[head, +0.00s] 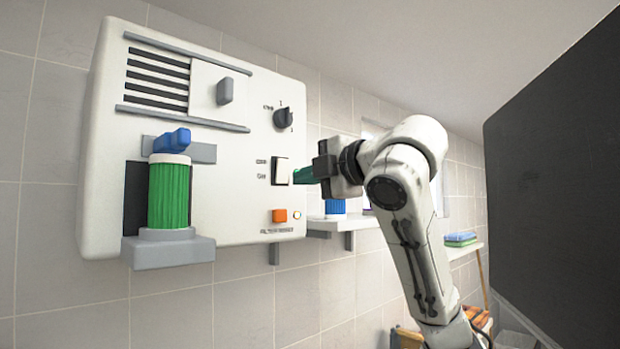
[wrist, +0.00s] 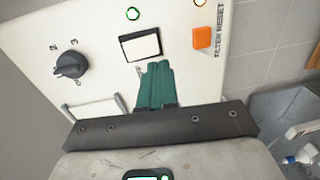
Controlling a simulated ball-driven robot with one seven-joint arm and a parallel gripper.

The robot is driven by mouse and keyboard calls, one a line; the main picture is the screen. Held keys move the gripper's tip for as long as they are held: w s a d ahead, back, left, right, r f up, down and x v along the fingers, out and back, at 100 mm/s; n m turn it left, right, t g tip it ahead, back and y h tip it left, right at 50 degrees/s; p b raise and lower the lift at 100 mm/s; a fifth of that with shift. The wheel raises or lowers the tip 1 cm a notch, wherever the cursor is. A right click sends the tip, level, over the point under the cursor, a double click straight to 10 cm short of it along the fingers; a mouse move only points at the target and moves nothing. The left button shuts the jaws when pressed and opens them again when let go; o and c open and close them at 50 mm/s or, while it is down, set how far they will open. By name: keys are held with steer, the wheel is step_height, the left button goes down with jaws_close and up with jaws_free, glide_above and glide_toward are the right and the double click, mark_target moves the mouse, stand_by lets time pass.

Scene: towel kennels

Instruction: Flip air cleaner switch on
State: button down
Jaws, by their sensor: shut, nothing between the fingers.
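The air cleaner (head: 235,210) is a white wall-mounted box on the left in the head view. Its rocker switch (head: 282,170) is white with a dark frame, beside two small labels on the front panel. The switch also shows in the wrist view (wrist: 140,46), where its frame is dark and its face whole. My gripper (head: 298,175) has green fingers, shut together and empty. In the wrist view the fingertips (wrist: 157,66) lie just beside the switch's lower edge. I cannot tell whether they touch it, nor which way the rocker is tipped.
A dark knob (head: 284,118) sits above the switch and an orange button (head: 280,215) below it. A green filter cylinder (head: 168,192) with a blue cap stands in a recess at left. A wall shelf (head: 350,224) is behind my gripper. A large dark panel (head: 560,180) fills the right.

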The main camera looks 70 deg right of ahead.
steer(key=s+a+f+b, duration=0.1)
steer(key=s+a, duration=0.3)
steer(key=s, duration=0.4)
steer(key=shift+a+f+b, duration=0.2)
steer(key=shift+a+b, duration=0.2)
steer(key=shift+b, duration=0.4)
steer(key=shift+w, duration=0.1)
